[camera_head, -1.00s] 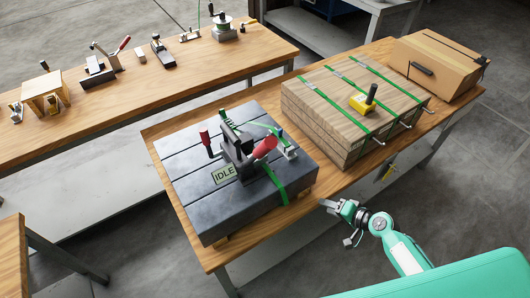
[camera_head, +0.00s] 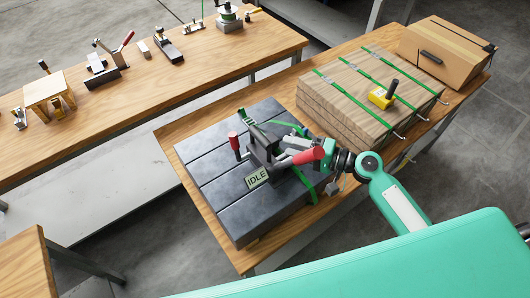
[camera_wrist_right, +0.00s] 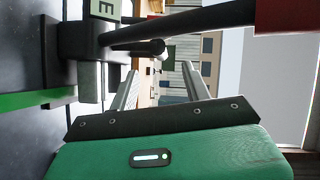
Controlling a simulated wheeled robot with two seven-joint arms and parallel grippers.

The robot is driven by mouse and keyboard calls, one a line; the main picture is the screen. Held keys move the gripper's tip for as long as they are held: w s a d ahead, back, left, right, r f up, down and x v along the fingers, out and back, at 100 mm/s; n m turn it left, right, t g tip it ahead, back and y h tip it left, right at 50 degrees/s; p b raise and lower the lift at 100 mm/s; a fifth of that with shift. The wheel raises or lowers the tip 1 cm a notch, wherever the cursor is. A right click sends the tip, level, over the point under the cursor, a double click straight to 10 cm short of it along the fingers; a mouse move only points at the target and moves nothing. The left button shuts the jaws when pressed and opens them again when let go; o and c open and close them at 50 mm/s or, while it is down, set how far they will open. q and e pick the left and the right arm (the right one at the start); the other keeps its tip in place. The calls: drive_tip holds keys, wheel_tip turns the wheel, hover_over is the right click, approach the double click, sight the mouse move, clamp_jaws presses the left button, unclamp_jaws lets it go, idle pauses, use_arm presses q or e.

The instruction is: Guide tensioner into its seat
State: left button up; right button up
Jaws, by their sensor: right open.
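The tensioner (camera_head: 262,153), a dark block with a lever and red grips, stands on a slotted dark steel plate (camera_head: 215,188). A green strap (camera_head: 308,187) runs by it over the plate's edge. An "IDLE" label (camera_head: 257,178) sits at its front. My right gripper (camera_head: 300,144) is at the tensioner's right, close to the red lever grip (camera_head: 306,157). In the right wrist view, my right gripper (camera_wrist_right: 162,88) has its two fingers apart, with nothing clearly between them. The tensioner's black bar (camera_wrist_right: 205,27) crosses beyond the fingers. The seat cannot be made out. My left gripper is out of view.
A strapped wooden stack (camera_head: 345,100) with a yellow-and-black tool (camera_head: 382,96) stands right of the plate. A cardboard box (camera_head: 445,52) is behind it. Another bench (camera_head: 130,110) holds clamps and fixtures. Little bare tabletop lies around the plate.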

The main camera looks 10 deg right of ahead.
sight(265, 138)
drive_tip(key=p+x, duration=0.1)
drive_tip(key=x, duration=0.2)
drive_tip(key=p+x, duration=0.1)
drive_tip(key=x, duration=0.1)
drive_tip(key=shift+w+a+r+p, duration=0.1)
drive_tip(key=shift+a+r+p, duration=0.1)
drive_tip(key=shift+a+p, duration=0.15)
drive_tip(key=p+x, duration=0.1)
drive_tip(key=x, duration=0.2)
drive_tip(key=shift+f+p, duration=0.15)
drive_tip(key=shift+p, duration=0.25)
drive_tip(key=shift+w+a+f, duration=0.15)
drive_tip(key=shift+w+a, duration=0.05)
drive_tip(key=shift+a, duration=0.05)
drive_tip(key=shift+c, duration=0.2)
clamp_jaws()
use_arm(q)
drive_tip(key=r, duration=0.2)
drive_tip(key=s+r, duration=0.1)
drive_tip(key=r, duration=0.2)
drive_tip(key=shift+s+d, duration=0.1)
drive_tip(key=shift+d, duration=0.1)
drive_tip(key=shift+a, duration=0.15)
use_arm(e)
drive_tip(key=shift+f, duration=0.1)
